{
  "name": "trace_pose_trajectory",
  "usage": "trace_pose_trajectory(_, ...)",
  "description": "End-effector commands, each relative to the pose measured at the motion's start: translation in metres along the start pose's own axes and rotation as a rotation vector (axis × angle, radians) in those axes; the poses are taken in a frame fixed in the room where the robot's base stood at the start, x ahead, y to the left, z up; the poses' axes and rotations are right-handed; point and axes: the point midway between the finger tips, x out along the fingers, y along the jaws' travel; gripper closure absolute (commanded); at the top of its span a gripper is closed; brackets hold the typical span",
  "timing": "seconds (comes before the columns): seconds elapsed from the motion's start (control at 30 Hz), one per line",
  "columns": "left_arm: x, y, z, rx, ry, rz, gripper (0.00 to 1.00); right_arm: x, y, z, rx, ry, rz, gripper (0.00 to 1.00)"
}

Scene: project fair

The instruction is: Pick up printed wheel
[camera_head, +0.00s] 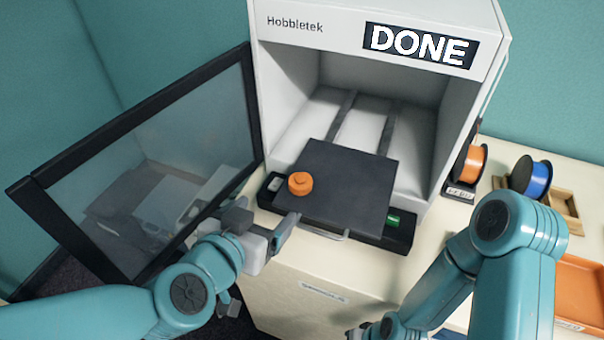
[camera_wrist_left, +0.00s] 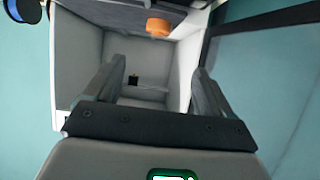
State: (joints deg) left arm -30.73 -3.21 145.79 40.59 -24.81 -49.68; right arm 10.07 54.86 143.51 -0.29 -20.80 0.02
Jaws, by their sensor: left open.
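The printed wheel (camera_head: 300,183) is a small orange disc with a raised hub. It sits on the left part of the dark build plate (camera_head: 345,190), at the front of the printer. It also shows in the left wrist view (camera_wrist_left: 157,27), beyond the fingertips. My left gripper (camera_head: 286,228) is in front of the plate's front left edge, apart from the wheel. Its two fingers stand apart with nothing between them in the left wrist view (camera_wrist_left: 158,75). My right arm (camera_head: 510,235) is at the right; its gripper is mostly cut off at the bottom edge.
The white printer (camera_head: 345,22) reads "DONE". Its dark-framed glass door (camera_head: 150,165) stands open at the left, close to my left arm. An orange spool (camera_head: 470,165), a blue spool (camera_head: 532,178), a wooden tray (camera_head: 565,203) and an orange tray (camera_head: 580,290) are at the right.

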Motion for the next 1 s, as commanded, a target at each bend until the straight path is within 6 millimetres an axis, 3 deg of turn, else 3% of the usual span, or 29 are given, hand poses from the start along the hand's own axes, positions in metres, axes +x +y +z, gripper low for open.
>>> trace_pose_trajectory(0.13, 0.02, 0.0, 0.001, 0.003, -0.005, -0.001, 0.17, -0.007, -0.002, 0.0, 0.0, 0.0, 0.0, 1.0)
trace_pose_trajectory(0.4, 0.08, -0.001, 0.004, -0.002, -0.002, -0.002, 0.17, 0.006, 0.002, 0.0, 0.0, 0.0, 0.0, 1.0)
trace_pose_trajectory(0.67, 0.105, -0.001, 0.001, -0.003, -0.001, -0.002, 0.17, 0.005, 0.002, 0.0, 0.0, 0.0, 0.0, 1.0)
trace_pose_trajectory(1.0, 0.154, 0.001, -0.005, -0.003, -0.002, -0.002, 0.17, -0.003, -0.001, 0.0, 0.0, 0.0, 0.0, 1.0)
